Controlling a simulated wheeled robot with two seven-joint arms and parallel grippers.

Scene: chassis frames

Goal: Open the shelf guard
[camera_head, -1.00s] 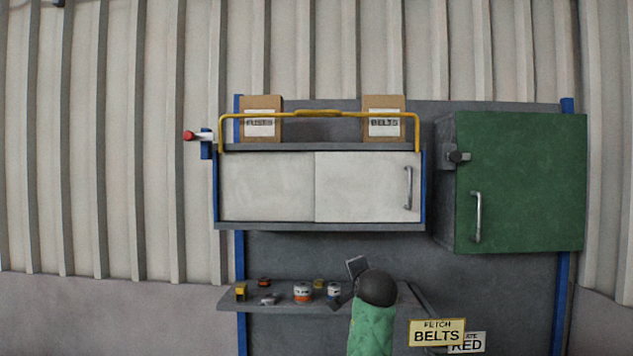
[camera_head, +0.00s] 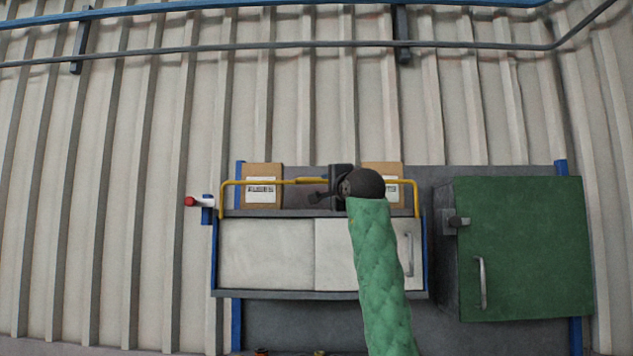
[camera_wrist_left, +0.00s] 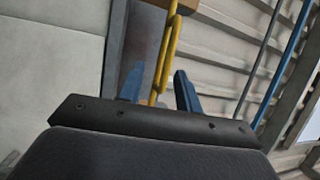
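The shelf guard is a yellow bar (camera_head: 240,182) across the front of the upper shelf, with a thicker sleeve near its middle and its ends bent down at both sides. It is upright in front of the boxes. My left gripper (camera_head: 325,190) is at the bar near its middle, and my arm and wrist hide part of the bar's right half. In the left wrist view, the two blue fingers (camera_wrist_left: 160,90) are apart, and the yellow bar (camera_wrist_left: 169,50) runs between them in the picture. I cannot tell if they touch it. My right gripper is not in view.
A left cardboard box (camera_head: 262,170) and a partly hidden right box (camera_head: 392,170) stand behind the bar. A red-knobbed lever (camera_head: 191,201) is left of the shelf. White sliding doors (camera_head: 265,255) are below; a green cabinet (camera_head: 530,250) is at right.

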